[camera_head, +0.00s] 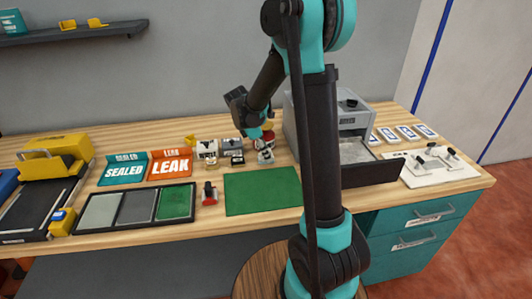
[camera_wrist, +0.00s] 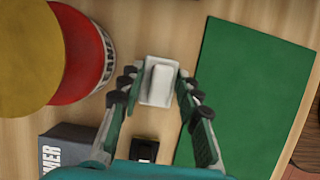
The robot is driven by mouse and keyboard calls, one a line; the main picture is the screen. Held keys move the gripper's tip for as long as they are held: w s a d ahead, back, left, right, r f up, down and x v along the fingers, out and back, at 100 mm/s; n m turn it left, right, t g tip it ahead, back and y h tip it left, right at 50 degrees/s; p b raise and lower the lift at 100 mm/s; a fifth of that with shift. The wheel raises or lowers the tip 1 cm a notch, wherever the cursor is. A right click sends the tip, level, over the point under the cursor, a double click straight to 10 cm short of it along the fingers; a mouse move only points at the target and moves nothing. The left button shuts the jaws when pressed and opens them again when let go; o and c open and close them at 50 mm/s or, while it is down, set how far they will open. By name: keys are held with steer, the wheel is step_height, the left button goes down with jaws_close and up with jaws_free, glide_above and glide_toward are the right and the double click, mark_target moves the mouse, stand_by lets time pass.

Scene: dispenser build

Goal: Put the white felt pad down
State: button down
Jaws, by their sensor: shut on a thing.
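My gripper (camera_wrist: 158,85) is shut on the white felt pad (camera_wrist: 160,72), a small pale block with rounded corners, gripped from both sides. In the wrist view the pad appears over the bare wood between the green mat (camera_wrist: 262,85) and a round red-and-yellow stack. In the head view my gripper (camera_head: 265,143) is low over the rear of the table, behind the green mat (camera_head: 262,192). A small pale thing, likely the pad (camera_head: 265,157), shows below it. I cannot tell whether the pad touches the table.
The red tin (camera_wrist: 85,50) with a yellow top is close left of my gripper. A dark labelled box (camera_wrist: 65,145) and a small black block (camera_wrist: 145,150) are nearby. A grey machine (camera_head: 345,125) with an open tray stands right. The green mat is bare.

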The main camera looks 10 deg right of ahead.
steer(key=c, duration=1.1)
jaws_free()
steer(key=shift+f, duration=0.1)
steer(key=shift+o, duration=0.2)
steer(key=v, duration=1.2)
